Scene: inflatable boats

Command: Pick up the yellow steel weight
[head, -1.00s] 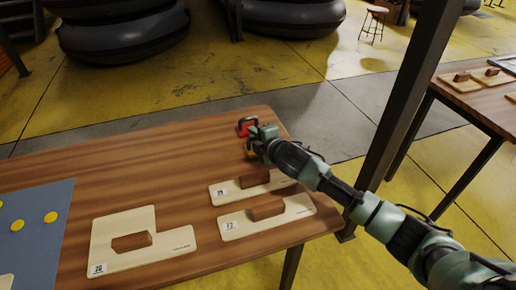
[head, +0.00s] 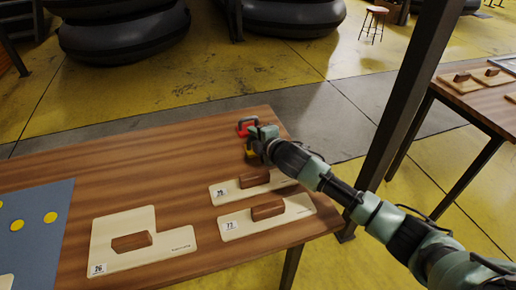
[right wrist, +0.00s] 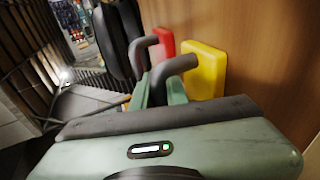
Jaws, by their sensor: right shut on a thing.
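The yellow steel weight (head: 250,154) is near the far right corner of the wooden table, mostly hidden behind my right gripper (head: 257,142). In the right wrist view the yellow steel weight (right wrist: 206,70) shows as a yellow block with a dark curved handle. The green fingers of my right gripper (right wrist: 160,88) are shut on that handle. The weight appears to be at the tabletop; I cannot tell whether it is clear of it. My left gripper is not in view.
A red weight (head: 242,129) with a dark handle stands just beyond the yellow one. Pale boards with wooden handles (head: 267,210) lie nearer on the table. A blue-grey mat with yellow discs (head: 50,217) is at left. A dark post (head: 400,110) rises right of the table.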

